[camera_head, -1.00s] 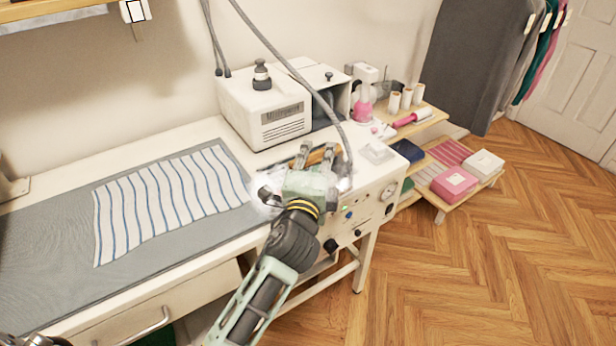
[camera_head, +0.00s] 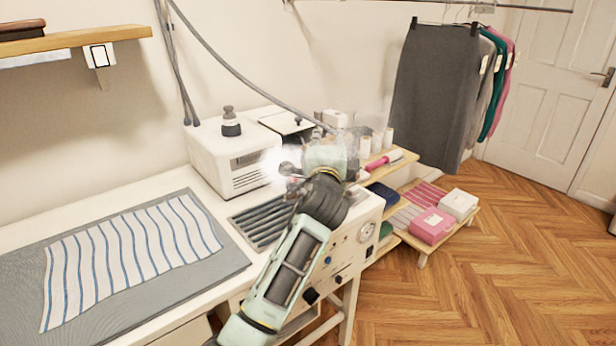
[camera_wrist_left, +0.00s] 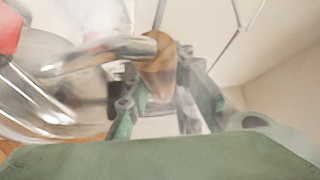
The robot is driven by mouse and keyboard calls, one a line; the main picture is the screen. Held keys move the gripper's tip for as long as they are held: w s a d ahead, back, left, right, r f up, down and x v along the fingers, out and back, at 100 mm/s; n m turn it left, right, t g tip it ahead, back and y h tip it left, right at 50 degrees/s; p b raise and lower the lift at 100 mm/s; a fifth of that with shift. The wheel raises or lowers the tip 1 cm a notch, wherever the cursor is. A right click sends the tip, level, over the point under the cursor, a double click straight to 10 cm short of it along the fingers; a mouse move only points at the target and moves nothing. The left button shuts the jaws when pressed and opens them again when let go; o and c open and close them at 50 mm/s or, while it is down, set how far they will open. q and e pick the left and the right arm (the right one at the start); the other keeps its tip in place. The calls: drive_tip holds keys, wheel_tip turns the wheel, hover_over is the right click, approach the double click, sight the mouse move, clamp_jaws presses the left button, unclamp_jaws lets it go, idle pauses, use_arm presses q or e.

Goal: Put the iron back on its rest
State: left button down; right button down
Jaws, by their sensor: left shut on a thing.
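My left gripper (camera_head: 314,157) is shut on the iron's wooden handle (camera_wrist_left: 159,68) and holds it raised above the right end of the white ironing table (camera_head: 160,168). The gripper hides most of the iron in the head view. The left wrist view shows the handle between the fingers, with shiny blurred metal beside it. A dark slatted rest (camera_head: 258,222) lies in the tabletop, left of and below the gripper. Its visible part is bare. My right gripper is out of view.
A white boxy machine (camera_head: 225,160) stands behind the rest, close to my gripper. A striped cloth (camera_head: 130,255) lies on the grey pad at left. A grey hose (camera_head: 245,72) hangs down towards the gripper. Shelves with a pink box (camera_head: 432,226) stand at right.

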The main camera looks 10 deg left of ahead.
use_arm(q)
drive_tip(key=a+f+p, duration=0.1)
drive_tip(key=a+f, duration=0.8)
drive_tip(key=a, duration=0.1)
drive_tip(key=shift+w+a, duration=0.25)
drive_tip(key=shift+w, duration=0.2)
drive_tip(key=shift+f, duration=0.1)
drive_tip(key=c, duration=2)
unclamp_jaws()
drive_tip(key=shift+s+f, duration=0.1)
drive_tip(key=shift+f, duration=0.5)
drive_tip(key=o, duration=0.5)
drive_tip(key=shift+s+r, duration=0.15)
drive_tip(key=shift+r, duration=0.05)
drive_tip(key=shift+c, duration=0.2)
